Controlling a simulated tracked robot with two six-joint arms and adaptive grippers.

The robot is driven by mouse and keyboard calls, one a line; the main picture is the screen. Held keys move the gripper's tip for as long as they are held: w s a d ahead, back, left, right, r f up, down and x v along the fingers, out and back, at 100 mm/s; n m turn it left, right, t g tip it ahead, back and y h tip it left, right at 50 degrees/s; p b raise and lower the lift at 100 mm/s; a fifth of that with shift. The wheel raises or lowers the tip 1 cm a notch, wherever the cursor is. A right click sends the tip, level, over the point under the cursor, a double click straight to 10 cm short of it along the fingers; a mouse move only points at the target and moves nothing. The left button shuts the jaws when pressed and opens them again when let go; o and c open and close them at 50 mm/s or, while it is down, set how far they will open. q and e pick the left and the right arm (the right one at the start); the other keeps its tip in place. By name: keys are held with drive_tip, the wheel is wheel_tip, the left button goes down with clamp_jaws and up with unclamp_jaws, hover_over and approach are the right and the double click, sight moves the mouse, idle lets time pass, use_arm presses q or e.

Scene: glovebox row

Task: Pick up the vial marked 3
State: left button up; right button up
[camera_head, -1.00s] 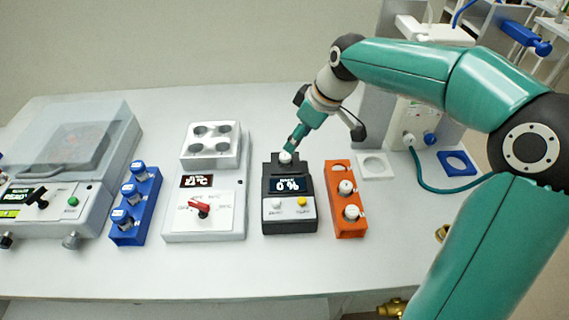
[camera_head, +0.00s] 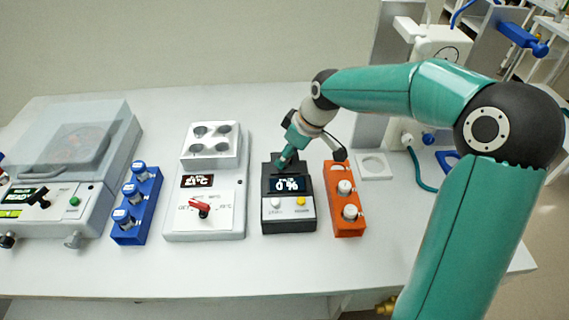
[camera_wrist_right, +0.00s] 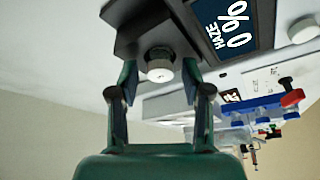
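A white-capped vial (camera_wrist_right: 160,66) sits in the black haze meter (camera_head: 289,207); no number on it can be read. My right gripper (camera_wrist_right: 159,76) is open, its fingers on either side of the cap with gaps between. In the head view the right gripper (camera_head: 284,160) is over the back of the meter and hides the vial. Two white-capped vials (camera_head: 345,187) (camera_head: 350,212) stand in the orange rack (camera_head: 342,168) to the right of the meter; their marks cannot be read. My left gripper is not in view.
A lidded machine (camera_head: 66,187) is at far left. A white holder (camera_head: 374,167) lies behind the orange rack. The front table strip is clear.

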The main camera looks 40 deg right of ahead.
drive_tip(key=c, duration=0.7)
clamp_jaws()
drive_tip(key=shift+r, duration=0.15)
